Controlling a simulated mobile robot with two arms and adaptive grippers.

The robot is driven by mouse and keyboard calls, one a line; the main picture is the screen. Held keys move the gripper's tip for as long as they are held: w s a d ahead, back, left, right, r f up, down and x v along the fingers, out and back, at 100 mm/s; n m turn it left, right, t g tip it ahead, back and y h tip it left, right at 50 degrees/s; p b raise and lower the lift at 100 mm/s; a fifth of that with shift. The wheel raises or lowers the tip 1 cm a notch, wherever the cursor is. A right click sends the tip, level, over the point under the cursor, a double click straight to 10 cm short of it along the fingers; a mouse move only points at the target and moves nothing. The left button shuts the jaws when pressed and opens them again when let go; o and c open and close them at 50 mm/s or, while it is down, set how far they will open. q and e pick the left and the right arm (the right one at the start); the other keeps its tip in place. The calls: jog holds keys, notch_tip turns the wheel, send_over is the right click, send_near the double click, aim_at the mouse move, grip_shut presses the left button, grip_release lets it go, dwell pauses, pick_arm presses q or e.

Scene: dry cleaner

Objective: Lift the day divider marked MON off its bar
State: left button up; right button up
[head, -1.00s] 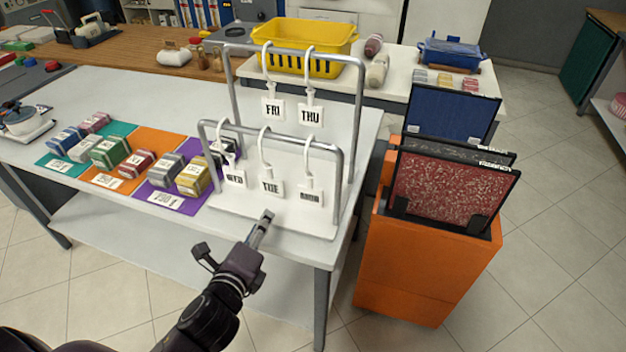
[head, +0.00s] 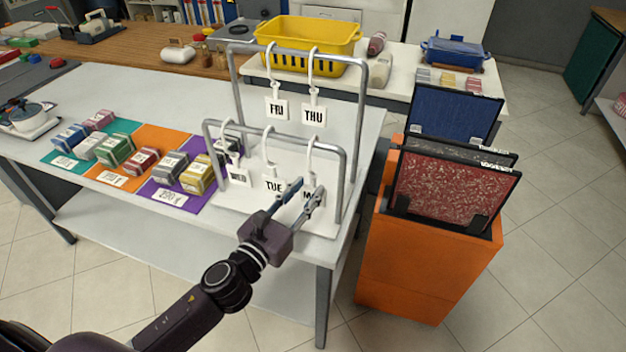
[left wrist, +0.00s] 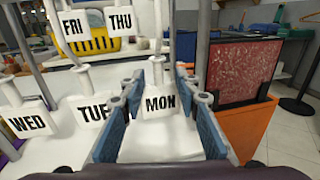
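The white MON divider (left wrist: 160,101) hangs by its hook from the lower front bar (head: 284,138), at the right end of the row. In the head view its tag (head: 307,194) is partly hidden by my left gripper (head: 309,186). That gripper is open, its two fingers pointing at the tag. In the left wrist view the MON tag shows in the gap between the blue-padded fingers, and no grip on it is visible. The TUE divider (head: 273,185) hangs just left of the left finger. My right gripper is out of view.
The WED divider (head: 237,177) hangs farther left on the front bar. FRI (head: 276,109) and THU (head: 313,114) hang on the taller rear bar (head: 300,52). An orange cabinet (head: 415,265) with framed panels stands right of the table.

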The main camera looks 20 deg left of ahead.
aim_at(311, 183)
pick_arm(q)
jog(key=shift+p+x, duration=0.3)
jog(key=shift+x, duration=1.65)
jog(key=shift+a+r, duration=0.1)
jog(key=shift+a, duration=0.05)
jog(key=shift+c, duration=0.4)
grip_shut()
